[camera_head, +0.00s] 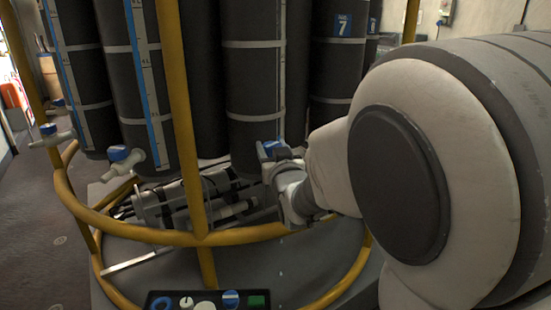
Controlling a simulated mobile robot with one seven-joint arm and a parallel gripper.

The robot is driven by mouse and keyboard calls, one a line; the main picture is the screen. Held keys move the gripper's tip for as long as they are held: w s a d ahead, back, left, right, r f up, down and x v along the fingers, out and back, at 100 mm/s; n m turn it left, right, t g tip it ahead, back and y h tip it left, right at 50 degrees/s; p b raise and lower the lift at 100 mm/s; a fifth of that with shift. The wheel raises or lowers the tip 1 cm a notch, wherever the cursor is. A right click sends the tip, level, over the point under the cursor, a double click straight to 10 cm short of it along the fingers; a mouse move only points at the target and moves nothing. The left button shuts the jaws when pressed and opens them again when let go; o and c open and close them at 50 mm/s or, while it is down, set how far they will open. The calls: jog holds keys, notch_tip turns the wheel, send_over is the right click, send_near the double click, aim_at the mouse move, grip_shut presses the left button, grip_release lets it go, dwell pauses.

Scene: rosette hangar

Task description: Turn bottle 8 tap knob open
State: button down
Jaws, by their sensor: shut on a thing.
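My arm reaches in from the right, and my gripper (272,158) is at the lower front of a tall dark grey bottle (255,85). The gripper is shut on a tap knob (269,148), of which a blue part shows at the jaws. The jaws and wrist hide most of this tap, so its angle cannot be told. No number shows on this bottle, so I cannot tell from the picture that it is bottle 8. Other bottles to the left have white taps with blue knobs (118,153).
A yellow tubular rail (140,232) with uprights (182,110) rings the bottles, and my forearm passes over it at the right. A control panel (205,300) sits low in front. A bottle labelled 7 (338,60) stands behind to the right. Floor is clear at left.

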jog(key=shift+d+f+n+g+y+b, duration=0.1)
jog(key=shift+n+g+y+b, duration=0.15)
jog(key=shift+n+y+b, duration=0.45)
jog(key=shift+d+f+n+g+y+b, duration=0.1)
jog(key=shift+n+g+y+b, duration=0.15)
jog(key=shift+n+y+b, duration=0.45)
jog(key=shift+r+n+g+y+p, duration=0.15)
jog(key=shift+n+g+y, duration=0.3)
jog(key=shift+y, duration=0.4)
jog(key=shift+r+n+g+y+p, duration=0.15)
jog(key=shift+n+g+y, duration=0.25)
jog(key=shift+y, duration=0.45)
jog(key=n+g+y+p, duration=0.4)
jog(key=g+y, duration=0.1)
jog(key=shift+n+g+p, duration=0.25)
jog(key=shift+g+p, duration=0.1)
jog(key=shift+p, duration=0.05)
jog(key=n+g+y+p, duration=0.1)
jog(key=g, duration=0.1)
jog(key=n+g+p, duration=0.2)
jog(key=shift+a+y, duration=0.2)
jog(key=shift+y, duration=0.2)
jog(key=shift+f+g, duration=0.1)
jog(key=shift+g, duration=0.2)
jog(key=shift+c, duration=1.3)
grip_release()
